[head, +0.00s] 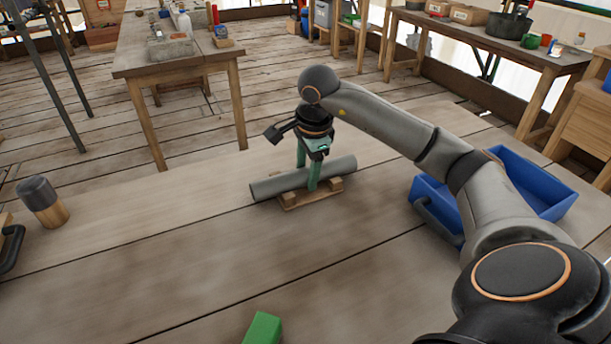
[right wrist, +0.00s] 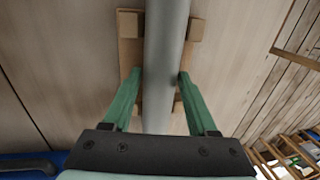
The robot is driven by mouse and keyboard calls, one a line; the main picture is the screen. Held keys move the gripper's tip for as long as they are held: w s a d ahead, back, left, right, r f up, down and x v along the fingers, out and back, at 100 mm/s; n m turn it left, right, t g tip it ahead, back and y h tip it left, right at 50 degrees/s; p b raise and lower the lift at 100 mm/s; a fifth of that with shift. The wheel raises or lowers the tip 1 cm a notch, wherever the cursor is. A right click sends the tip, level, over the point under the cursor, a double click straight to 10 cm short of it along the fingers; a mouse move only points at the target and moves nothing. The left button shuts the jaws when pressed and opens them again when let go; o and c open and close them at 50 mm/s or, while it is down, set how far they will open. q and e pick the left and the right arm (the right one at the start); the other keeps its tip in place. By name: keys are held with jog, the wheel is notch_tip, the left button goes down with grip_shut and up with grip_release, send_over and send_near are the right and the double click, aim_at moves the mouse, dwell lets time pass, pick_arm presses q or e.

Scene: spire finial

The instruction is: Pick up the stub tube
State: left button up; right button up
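The stub tube (head: 265,188) is a plain grey cylinder lying level across a small wooden cradle (head: 295,203) on the workbench. My right gripper (head: 308,183) points down over its middle, with one green finger on each side of it. In the right wrist view the tube (right wrist: 163,40) runs between the two fingers of the gripper (right wrist: 160,75). A narrow gap seems to show at the left finger. The right finger looks very close to the tube, and contact there is unclear. The tube still sits on the cradle (right wrist: 130,60). My left gripper is not in view.
A blue bin (head: 540,185) stands on the right of the bench, partly behind my right arm. A dark-topped wooden cylinder (head: 43,202) stands at the left. A green block (head: 262,328) lies at the near edge.

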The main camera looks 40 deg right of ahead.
grip_shut()
jog(key=shift+r, duration=0.1)
dwell(0.5)
